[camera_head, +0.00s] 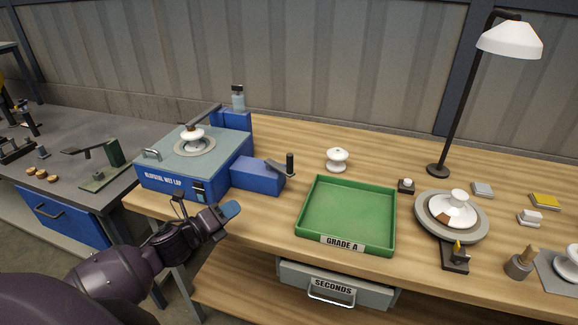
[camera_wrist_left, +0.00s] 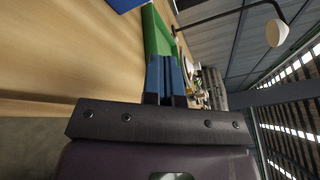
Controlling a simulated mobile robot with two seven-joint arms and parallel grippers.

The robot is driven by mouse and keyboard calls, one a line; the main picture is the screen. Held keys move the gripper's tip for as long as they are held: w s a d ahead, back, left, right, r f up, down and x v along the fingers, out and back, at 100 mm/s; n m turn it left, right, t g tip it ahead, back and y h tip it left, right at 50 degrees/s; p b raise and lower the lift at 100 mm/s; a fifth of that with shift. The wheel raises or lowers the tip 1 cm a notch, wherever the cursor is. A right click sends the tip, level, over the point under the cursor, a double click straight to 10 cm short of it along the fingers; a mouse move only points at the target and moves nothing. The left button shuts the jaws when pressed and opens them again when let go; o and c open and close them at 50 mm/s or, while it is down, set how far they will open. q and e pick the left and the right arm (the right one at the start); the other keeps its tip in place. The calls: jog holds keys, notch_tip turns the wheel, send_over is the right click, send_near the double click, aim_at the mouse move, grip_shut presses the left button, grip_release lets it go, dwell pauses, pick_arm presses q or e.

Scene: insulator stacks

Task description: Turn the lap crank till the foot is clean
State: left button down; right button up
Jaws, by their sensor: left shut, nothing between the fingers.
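The blue wet lap machine (camera_head: 165,182) stands at the left of the wooden bench, with a grey top. A white insulator (camera_head: 192,134) sits on the round lap plate (camera_head: 208,148) on that top; its foot cannot be made out. The crank (camera_head: 289,164), with an upright black handle, is on the blue box (camera_head: 256,176) at the machine's right side. My left gripper (camera_head: 230,210) is shut and empty, in front of the machine and apart from the crank. Its blue fingers (camera_wrist_left: 164,78) are together in the left wrist view. My right gripper is not seen.
An empty green tray (camera_head: 347,215) marked GRADE A lies right of the crank, with a grey SECONDS drawer (camera_head: 330,284) below. A white insulator (camera_head: 337,158) stands behind the tray. A turntable (camera_head: 425,228) with another insulator and a lamp (camera_head: 509,40) are at the right.

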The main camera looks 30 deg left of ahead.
pick_arm(q)
jog(key=w+r+m+h, duration=0.3)
jog(key=r+m, duration=0.2)
jog(key=m, duration=0.9)
jog(key=p+x, duration=0.2)
jog(key=x, duration=1.1)
jog(key=shift+w+n, duration=0.15)
jog(key=shift+n, duration=0.15)
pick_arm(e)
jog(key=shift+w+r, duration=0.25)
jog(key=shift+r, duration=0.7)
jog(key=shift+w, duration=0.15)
pick_arm(q)
jog(key=shift+w+d, duration=0.1)
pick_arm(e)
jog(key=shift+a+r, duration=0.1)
